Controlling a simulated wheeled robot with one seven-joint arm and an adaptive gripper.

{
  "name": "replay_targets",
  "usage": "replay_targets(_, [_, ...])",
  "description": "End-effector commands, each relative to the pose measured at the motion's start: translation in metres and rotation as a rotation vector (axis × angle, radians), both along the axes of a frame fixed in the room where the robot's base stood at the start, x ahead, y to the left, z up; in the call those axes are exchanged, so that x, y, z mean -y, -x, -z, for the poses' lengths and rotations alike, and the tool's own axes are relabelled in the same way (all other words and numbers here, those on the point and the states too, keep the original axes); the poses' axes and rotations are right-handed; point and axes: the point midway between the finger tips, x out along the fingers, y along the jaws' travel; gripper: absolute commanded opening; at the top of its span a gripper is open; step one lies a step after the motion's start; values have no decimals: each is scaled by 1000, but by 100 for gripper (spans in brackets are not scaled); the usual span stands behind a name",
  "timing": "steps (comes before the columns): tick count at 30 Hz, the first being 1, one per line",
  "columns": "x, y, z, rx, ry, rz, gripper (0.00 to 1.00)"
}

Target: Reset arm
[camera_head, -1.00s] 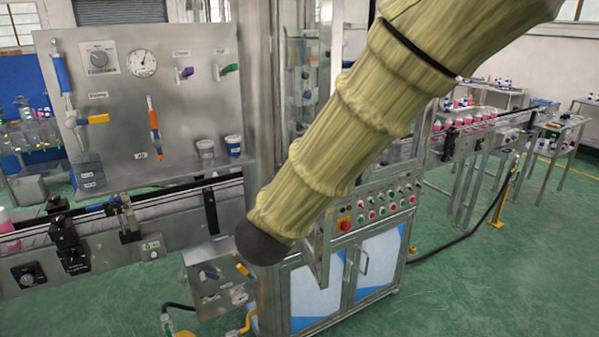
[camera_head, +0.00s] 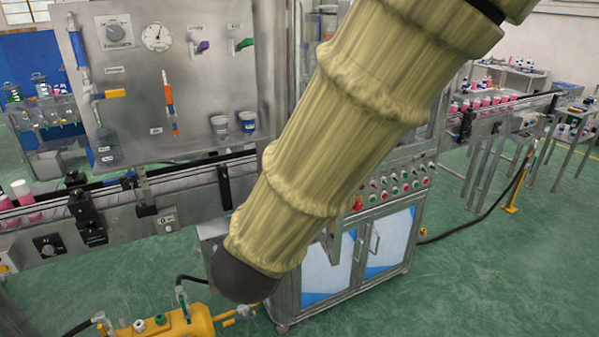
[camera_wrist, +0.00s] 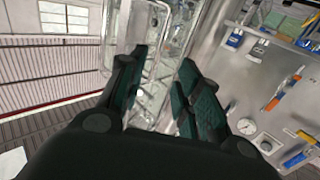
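My gripper (camera_wrist: 165,85) shows in the wrist view. Its two dark fingers with green pads stand apart, and nothing is between them. Behind the gap are the metal frame and clear panels of the machine, at a distance. In the head view my sleeved arm crosses the middle of the picture, and the gripper itself is not visible there. The steel control panel (camera_head: 205,75) with gauge, valves and an orange-tipped tube is left of the arm. The panel also shows in the wrist view (camera_wrist: 235,85), right of the fingers.
A conveyor (camera_head: 185,185) runs below the panel, with pink bottles (camera_head: 22,195) at the left. A yellow tank (camera_head: 175,325) with fittings is at the bottom. A cabinet (camera_head: 375,245) with buttons stands behind my arm. Green floor (camera_head: 500,280) is open at the right.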

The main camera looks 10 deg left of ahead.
Motion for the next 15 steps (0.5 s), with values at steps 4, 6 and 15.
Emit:
replay_targets(4, [0, 0, 0, 0, 0, 0, 34])
replay_targets(6, [1, -2, 3, -5, 0, -1, 34])
replay_targets(15, [32, -34, 88, -164, -21, -35, 34])
